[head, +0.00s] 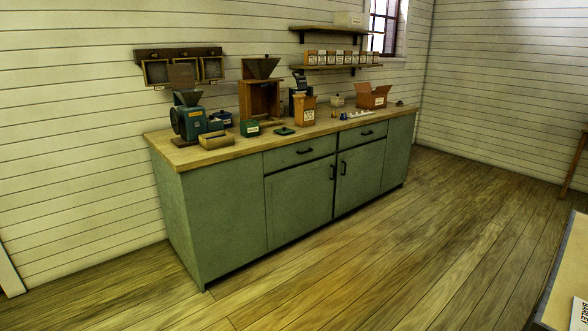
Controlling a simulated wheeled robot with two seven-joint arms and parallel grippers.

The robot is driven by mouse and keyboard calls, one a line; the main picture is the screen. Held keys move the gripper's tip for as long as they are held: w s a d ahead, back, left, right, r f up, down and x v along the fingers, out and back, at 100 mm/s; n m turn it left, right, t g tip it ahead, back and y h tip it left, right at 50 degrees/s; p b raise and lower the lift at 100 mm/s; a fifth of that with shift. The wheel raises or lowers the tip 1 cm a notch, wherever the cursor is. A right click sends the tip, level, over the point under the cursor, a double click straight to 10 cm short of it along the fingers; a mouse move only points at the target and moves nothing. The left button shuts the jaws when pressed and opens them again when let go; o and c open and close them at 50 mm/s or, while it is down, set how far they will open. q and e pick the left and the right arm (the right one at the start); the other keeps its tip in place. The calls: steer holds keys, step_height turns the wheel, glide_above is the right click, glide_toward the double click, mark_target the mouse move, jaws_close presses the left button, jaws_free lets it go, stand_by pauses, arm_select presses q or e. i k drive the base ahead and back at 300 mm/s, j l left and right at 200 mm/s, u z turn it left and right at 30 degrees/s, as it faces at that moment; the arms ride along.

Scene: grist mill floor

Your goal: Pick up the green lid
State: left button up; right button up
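A small flat green lid (285,131) lies on the wooden top of the green counter (232,153), near its front edge. A green box (250,128) with a pale label stands just left of the lid, apart from it. An orange-brown canister (305,110) stands behind and right of the lid. Neither of my grippers shows in the head view, and the counter is some distance ahead of me.
A teal mill (187,117) and a tan box (215,140) stand at the counter's left end. An open cardboard box (373,97) stands toward the right end. Wooden floor (330,265) before the counter is clear. A table (565,275) edges in at lower right.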

mark_target(284, 130)
steer(key=i+z, duration=0.2)
steer(key=i, duration=1.65)
